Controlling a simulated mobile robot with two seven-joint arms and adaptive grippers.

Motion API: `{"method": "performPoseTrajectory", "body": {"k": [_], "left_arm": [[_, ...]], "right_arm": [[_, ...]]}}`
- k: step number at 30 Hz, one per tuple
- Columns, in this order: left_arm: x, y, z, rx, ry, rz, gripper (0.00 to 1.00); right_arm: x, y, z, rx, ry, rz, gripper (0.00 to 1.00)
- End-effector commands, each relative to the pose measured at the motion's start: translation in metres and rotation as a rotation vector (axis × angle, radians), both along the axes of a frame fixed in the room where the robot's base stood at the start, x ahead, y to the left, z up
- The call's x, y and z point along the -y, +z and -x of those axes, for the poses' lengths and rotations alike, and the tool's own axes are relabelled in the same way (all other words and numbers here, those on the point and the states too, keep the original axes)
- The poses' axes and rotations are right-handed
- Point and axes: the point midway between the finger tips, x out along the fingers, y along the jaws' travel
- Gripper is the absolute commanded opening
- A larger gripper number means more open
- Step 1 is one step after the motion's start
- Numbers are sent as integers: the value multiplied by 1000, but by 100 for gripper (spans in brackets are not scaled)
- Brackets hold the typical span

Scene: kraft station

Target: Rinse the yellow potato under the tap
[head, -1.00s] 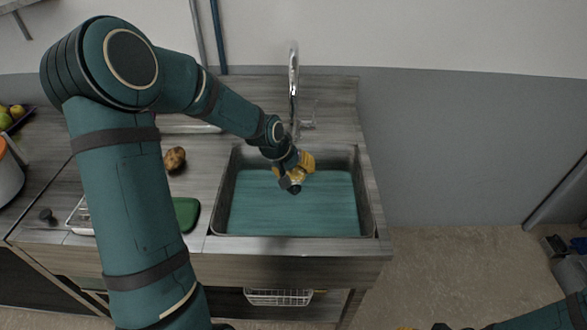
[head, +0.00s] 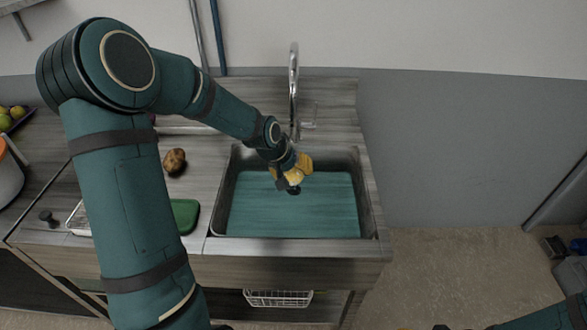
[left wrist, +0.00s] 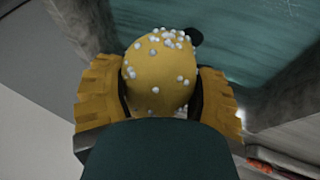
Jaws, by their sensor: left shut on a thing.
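The yellow potato (left wrist: 158,80) fills the middle of the left wrist view, with small white beads clustered mostly on its top. My left gripper (head: 293,172) is shut on it, with a ridged yellow finger on each side. In the head view the potato (head: 294,176) shows small between the fingers, over the sink (head: 228,172), and is partly covered by the gripper. The chrome tap (head: 293,85) rises behind the sink, with the gripper in front of and below its top. I cannot tell whether water runs from it.
Teal water or a teal bottom (head: 290,215) shows in the sink. A brown potato (head: 174,161) lies on the counter left of the sink, near a green item (head: 185,214). A pot (head: 8,175) and a fruit dish (head: 18,122) stand far left.

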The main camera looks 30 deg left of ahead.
Motion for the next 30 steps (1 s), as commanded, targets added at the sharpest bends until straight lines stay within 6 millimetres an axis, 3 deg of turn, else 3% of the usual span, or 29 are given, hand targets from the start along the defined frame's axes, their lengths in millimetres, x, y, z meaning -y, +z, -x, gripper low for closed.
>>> {"method": "performPoseTrajectory", "body": {"k": [30], "left_arm": [[41, -1, 51, 1, -2, -2, 20]], "right_arm": [[0, -25, 0, 0, 0, 0, 40]]}}
